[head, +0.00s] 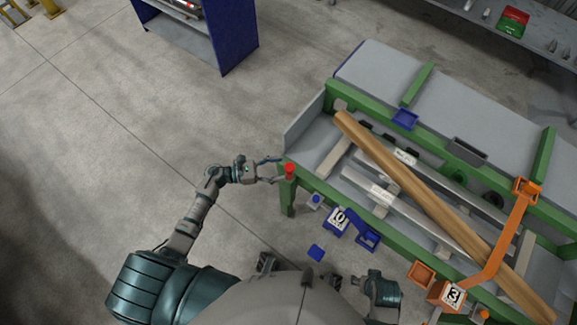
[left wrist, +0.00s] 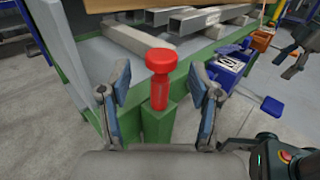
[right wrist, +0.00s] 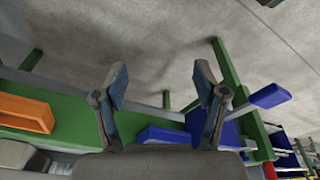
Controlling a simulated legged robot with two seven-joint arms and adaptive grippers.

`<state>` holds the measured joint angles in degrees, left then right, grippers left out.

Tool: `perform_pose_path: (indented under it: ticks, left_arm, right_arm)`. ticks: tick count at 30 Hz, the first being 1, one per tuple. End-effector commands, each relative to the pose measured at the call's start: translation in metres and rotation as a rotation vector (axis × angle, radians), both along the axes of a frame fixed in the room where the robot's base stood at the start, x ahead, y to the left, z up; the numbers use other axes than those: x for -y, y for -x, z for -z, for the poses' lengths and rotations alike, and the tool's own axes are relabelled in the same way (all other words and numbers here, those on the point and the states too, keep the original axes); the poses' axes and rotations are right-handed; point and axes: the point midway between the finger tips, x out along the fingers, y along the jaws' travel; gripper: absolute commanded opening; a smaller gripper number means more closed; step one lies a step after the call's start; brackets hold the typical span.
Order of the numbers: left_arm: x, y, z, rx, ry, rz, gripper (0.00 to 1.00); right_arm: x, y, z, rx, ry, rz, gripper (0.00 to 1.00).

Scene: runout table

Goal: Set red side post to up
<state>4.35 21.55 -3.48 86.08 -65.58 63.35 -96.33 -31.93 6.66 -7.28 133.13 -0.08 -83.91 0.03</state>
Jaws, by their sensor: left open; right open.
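The red side post (head: 289,170) stands at the near left corner of the green-framed runout table (head: 318,185). In the left wrist view the red post (left wrist: 160,80) has a wide round cap on a narrower stem, set on a green block. My left gripper (head: 272,170) is open with its fingers at the post; in the left wrist view its fingers (left wrist: 163,95) stand on either side of the post, with gaps visible. My right gripper (right wrist: 161,80) is open and empty, with floor and table frame behind it. In the head view its fingers are not clear.
A blue numbered unit (head: 337,220) and an orange numbered unit (head: 450,293) with an orange arm (head: 505,245) are along the near side. Open floor (head: 90,150) lies left.

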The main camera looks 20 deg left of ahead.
Motion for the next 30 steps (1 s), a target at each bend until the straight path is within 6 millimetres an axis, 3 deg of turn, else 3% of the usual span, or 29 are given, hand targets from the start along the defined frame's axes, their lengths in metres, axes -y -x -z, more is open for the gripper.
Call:
perform_pose_path:
  ticks: [7,18,26,30]
  left_arm:
    - [0.031,-0.015,0.000,0.000,0.000,-0.001,0.63]
    - [0.036,-0.017,0.000,0.000,0.000,-0.001,0.63]
    - [0.035,-0.017,0.000,0.000,-0.001,-0.002,0.00]
    - [0.035,-0.017,0.000,0.000,-0.001,-0.003,0.00]
  right_arm:
    - [0.000,-0.001,0.008,-0.005,0.001,0.000,0.71]
    - [0.000,-0.002,0.009,0.000,-0.001,0.000,0.71]
    - [0.000,-0.002,0.009,-0.002,0.000,-0.001,0.71]
    - [0.000,-0.002,0.009,-0.002,0.000,-0.001,0.71]
